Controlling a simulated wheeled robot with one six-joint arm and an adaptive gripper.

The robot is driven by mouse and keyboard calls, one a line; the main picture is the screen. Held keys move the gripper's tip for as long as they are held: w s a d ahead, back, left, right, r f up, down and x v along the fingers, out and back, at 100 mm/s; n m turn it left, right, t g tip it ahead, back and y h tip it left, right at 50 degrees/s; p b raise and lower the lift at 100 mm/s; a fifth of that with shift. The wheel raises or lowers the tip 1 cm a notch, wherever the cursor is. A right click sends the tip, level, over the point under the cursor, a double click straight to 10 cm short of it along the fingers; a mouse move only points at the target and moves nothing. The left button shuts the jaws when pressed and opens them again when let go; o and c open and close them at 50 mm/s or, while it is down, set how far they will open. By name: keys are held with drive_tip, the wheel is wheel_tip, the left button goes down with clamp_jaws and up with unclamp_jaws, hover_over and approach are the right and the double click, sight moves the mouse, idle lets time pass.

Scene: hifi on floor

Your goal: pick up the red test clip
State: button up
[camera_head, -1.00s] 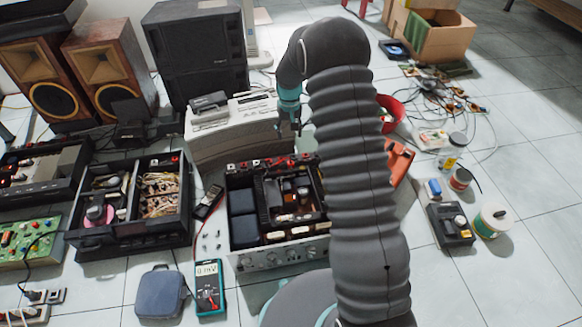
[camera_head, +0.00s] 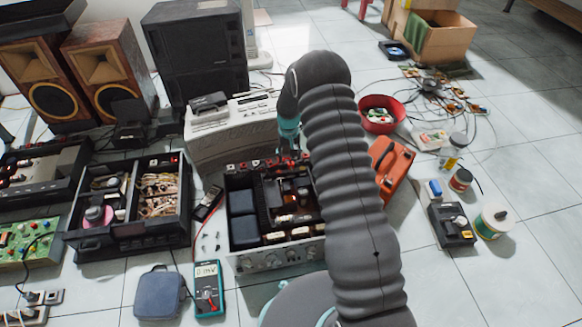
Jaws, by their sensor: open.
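Several small red pieces (camera_head: 269,162) line the back edge of the open amplifier (camera_head: 283,257). They are too small for me to tell which one is the red test clip. My gripper (camera_head: 290,150) is low over that back edge, close to the red pieces at its right end. It is small and dark here, with nothing visibly held, and I cannot tell whether it touches anything. My arm hides the amplifier's right side. A teal multimeter (camera_head: 208,288) lies at the front left of the amplifier, with a thin red lead running up from it.
A large pale unit (camera_head: 228,138) stands just behind the amplifier. An open black chassis (camera_head: 130,230) is to the left. An orange case (camera_head: 390,165) and a red bowl (camera_head: 381,108) are right of my arm. Clear floor lies at the far right.

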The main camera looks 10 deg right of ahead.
sight(290, 163)
drive_tip(key=f, duration=0.4)
drive_tip(key=shift+d+f, duration=0.25)
drive_tip(key=shift+f, duration=0.15)
clamp_jaws()
drive_tip(key=shift+w, duration=0.1)
drive_tip(key=shift+r, duration=0.1)
drive_tip(key=shift+r, duration=0.5)
drive_tip(key=r, duration=0.3)
drive_tip(key=shift+s+d+r, duration=0.4)
drive_tip(key=s+d+r, duration=0.6)
drive_tip(key=s+d, duration=0.1)
drive_tip(key=s, duration=0.1)
wheel_tip(290, 163, up, 7)
drive_tip(key=p, duration=0.4)
drive_tip(key=shift+w+p, duration=0.15)
drive_tip(key=shift+p, duration=0.15)
